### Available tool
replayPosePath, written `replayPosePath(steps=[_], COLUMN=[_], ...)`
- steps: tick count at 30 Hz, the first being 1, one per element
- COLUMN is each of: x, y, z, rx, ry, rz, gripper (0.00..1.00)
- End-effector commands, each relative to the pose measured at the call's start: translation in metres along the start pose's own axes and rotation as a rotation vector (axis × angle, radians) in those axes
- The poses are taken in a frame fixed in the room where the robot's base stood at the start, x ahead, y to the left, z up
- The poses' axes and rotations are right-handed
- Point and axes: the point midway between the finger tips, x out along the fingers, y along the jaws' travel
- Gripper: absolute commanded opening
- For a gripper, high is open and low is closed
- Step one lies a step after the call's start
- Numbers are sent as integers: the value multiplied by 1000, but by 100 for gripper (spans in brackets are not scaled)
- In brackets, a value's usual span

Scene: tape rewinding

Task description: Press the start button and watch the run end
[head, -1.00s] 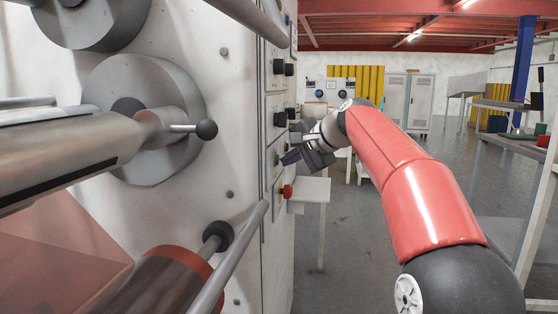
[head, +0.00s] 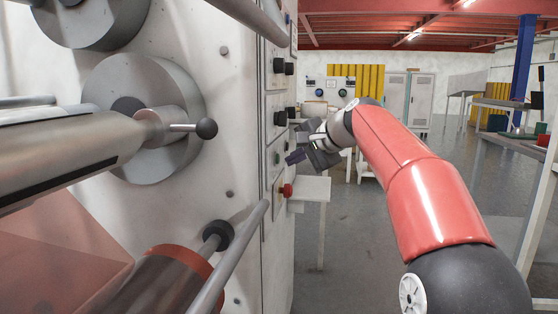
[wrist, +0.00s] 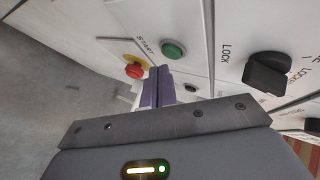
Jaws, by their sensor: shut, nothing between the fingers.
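The green start button (wrist: 173,50) sits on the white control panel (wrist: 185,20), beside the printed word START, in the wrist view. It also shows, small, on the panel's edge face in the head view (head: 277,158). My gripper (wrist: 158,75) is shut and empty, its purple fingertips close together just below the green button in the picture. In the head view my gripper (head: 294,157) stands a little to the right of the panel, with a narrow gap. I cannot tell whether the button is lit.
A red button (wrist: 134,70) on a yellow base is beside the start button. A black LOCK knob (wrist: 267,72) is on the other side. The machine's rollers (head: 150,120) and bars fill the left of the head view. A small white table (head: 312,190) stands behind my gripper.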

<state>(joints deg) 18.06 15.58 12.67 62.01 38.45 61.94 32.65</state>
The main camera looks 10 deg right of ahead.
Motion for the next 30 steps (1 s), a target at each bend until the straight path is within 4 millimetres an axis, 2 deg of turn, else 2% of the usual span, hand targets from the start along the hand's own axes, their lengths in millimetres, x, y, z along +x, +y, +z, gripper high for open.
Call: replayPosePath(steps=[11,24,30], x=[-2,-31,-35], y=[2,23,26], z=[-2,-23,-26], rx=[0,1,0], ry=[2,3,1], rz=[0,1,0], gripper=[0,0,0])
